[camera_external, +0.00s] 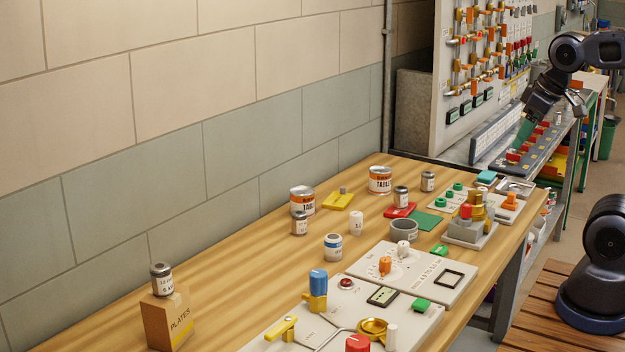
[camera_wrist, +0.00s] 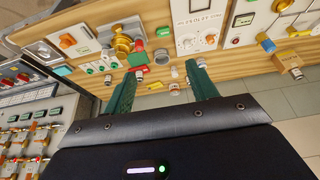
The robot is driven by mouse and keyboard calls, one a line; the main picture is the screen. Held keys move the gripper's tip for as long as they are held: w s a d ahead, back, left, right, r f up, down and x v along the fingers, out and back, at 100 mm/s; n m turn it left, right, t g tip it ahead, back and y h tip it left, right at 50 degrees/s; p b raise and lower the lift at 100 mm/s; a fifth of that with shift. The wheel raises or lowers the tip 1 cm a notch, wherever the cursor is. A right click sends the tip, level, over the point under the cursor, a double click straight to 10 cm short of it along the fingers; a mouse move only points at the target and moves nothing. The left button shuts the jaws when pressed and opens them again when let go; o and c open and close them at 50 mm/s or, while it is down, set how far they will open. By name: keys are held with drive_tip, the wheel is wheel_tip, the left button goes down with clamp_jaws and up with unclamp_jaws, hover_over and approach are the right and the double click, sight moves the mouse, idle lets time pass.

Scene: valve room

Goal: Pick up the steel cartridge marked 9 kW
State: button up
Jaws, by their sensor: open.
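Several small steel cartridges with white labels show in the outside view. One (camera_external: 161,279) stands upright on a cardboard box near the front left. Others stand on the wooden bench: one beside a paint can (camera_external: 299,223), one on or by a red plate (camera_external: 401,197), one at the back (camera_external: 428,181). Their markings are too small to read surely, so I cannot tell which is 9 kW. My gripper (camera_external: 524,131) is at the far right, over the area past the bench's far end, away from the cartridges. In the wrist view my gripper (camera_wrist: 162,69) has its green fingers apart, with nothing held.
The box marked PLATES (camera_external: 168,318) is on the bench (camera_external: 235,285). Two paint cans (camera_external: 380,180), a grey ring (camera_external: 403,230) and control panels (camera_external: 450,274) crowd the bench's middle and right. A valve board (camera_external: 447,65) rises behind. The bench's left side is mostly clear.

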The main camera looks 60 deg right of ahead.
drive_tip(key=shift+o, duration=0.3)
drive_tip(key=shift+w, duration=0.1)
drive_tip(key=w+d+f+m+y, duration=0.2)
drive_tip(key=w+d, duration=0.2)
drive_tip(key=w, duration=0.7)
drive_tip(key=m+g+h, duration=0.1)
drive_tip(key=m+h, duration=0.4)
drive_tip(key=m, duration=0.1)
approach(428, 173)
drive_tip(key=w+d+f, duration=0.1)
drive_tip(key=x, duration=0.5)
drive_tip(key=shift+d+f, duration=0.15)
drive_tip(key=shift+f, duration=0.25)
drive_tip(key=shift+a+x, duration=0.15)
drive_tip(key=shift+x, duration=1.2)
drive_tip(key=shift+a+x, duration=0.1)
drive_tip(key=shift+x, duration=1.3)
drive_tip(key=shift+s, duration=0.2)
